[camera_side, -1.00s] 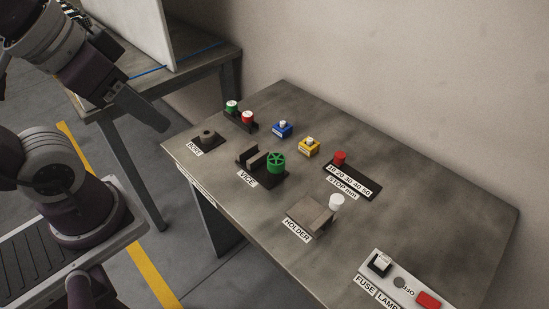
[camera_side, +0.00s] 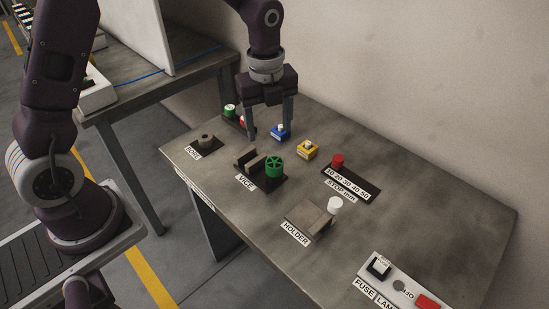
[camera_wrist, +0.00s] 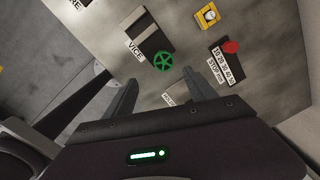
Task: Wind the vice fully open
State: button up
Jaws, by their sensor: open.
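The vice (camera_side: 247,160) is a small dark block with two upright jaws and a gap between them, on a dark base labelled VICE. Its green spoked handwheel (camera_side: 274,167) sits at the right end of the base. In the wrist view the green handwheel (camera_wrist: 163,61) lies ahead of my fingers, with the vice (camera_wrist: 142,28) beyond it. My gripper (camera_side: 268,133) points down above the table, behind the vice in the side view. Its fingers are apart with nothing between them, and it does not touch the handwheel.
A fuse and lamp panel (camera_side: 400,281) is at the front right. The right of the table is clear.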

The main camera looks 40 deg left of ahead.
aim_at(274, 162)
jog(key=f+m, duration=0.1)
jog(key=f, duration=0.1)
jog(key=w+f+m, duration=0.1)
jog(key=f, duration=0.1)
jog(key=shift+w+d+f+m+g, duration=0.15)
jog(key=shift+w+m+g, duration=0.05)
jog(key=shift+m+g, duration=0.1)
notch_tip(274, 162, down, 7)
jog(key=c, duration=1.4)
